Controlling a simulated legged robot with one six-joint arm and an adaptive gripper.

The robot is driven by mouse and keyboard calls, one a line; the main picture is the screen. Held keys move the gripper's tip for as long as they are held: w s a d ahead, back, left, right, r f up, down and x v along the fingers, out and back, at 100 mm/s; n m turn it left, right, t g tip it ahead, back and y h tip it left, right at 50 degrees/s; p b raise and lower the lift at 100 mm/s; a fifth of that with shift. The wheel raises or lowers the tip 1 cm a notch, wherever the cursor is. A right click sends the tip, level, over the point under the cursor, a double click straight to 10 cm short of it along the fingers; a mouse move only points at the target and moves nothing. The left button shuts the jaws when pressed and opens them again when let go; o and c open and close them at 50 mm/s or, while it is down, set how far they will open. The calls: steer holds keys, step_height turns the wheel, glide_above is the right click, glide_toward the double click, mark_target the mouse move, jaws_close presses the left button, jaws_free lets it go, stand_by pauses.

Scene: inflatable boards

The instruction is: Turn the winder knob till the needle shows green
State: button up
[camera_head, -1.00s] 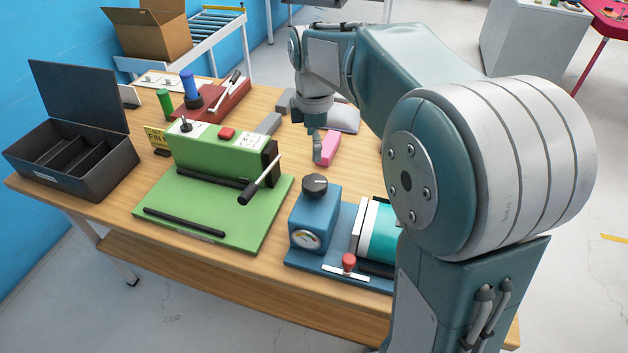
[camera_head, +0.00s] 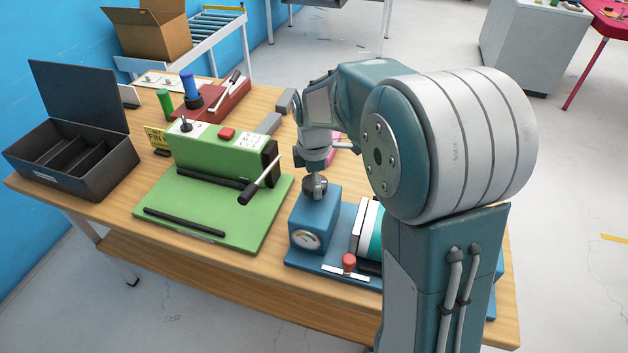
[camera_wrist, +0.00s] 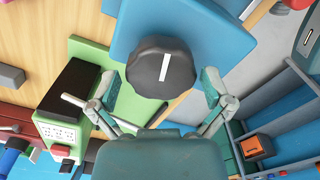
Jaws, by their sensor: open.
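The winder knob (camera_wrist: 162,67) is a dark, lobed knob with a white line on top, on the blue winder box (camera_head: 316,218). In the head view the knob (camera_head: 315,189) is partly covered by my gripper (camera_head: 314,176), which is right above it. In the wrist view my gripper (camera_wrist: 160,100) is open, with one finger on each side of the knob and visible gaps to it. The gauge (camera_head: 305,239) on the front of the box has a coloured dial; its needle is too small to read with certainty.
A green machine with a lever (camera_head: 222,160) stands left of the winder. A red-topped switch (camera_head: 348,262) and a teal roll (camera_head: 370,226) are on the winder's base to the right. A black open box (camera_head: 100,165) lies at the far left.

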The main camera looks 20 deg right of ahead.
steer(key=c, duration=0.9)
steer(key=shift+m, duration=0.3)
steer(key=m, duration=1)
steer(key=shift+w+m, duration=0.1)
steer(key=shift+m, duration=2)
